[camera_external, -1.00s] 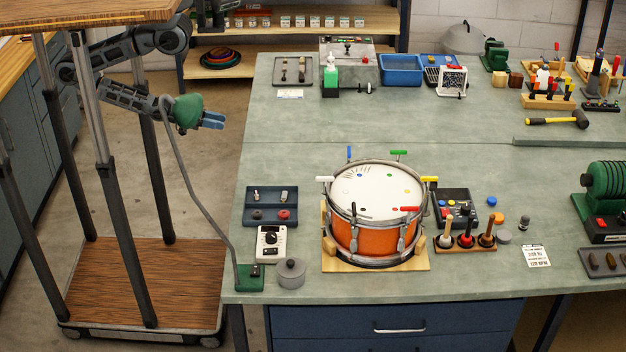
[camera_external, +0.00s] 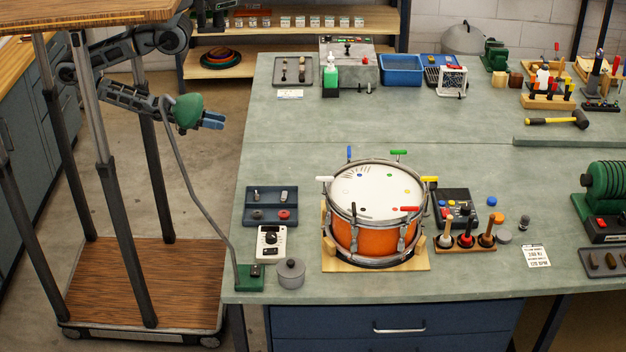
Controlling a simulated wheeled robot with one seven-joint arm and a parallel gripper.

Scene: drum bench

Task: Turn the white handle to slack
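An orange drum (camera_external: 371,236) with a white head stands on a wooden base on the near bench. Around its rim are coloured handles. The white handle (camera_external: 324,179) sticks out at the left of the rim, level with the rim. A blue, a green, a yellow and a red handle sit at other places on the rim. My gripper (camera_external: 217,121) has blue fingers and is up in the air left of the bench, well away from the drum. The fingers are small here, so their opening does not show clearly. Nothing is seen in them.
The bench behind the drum (camera_external: 310,125) is clear.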

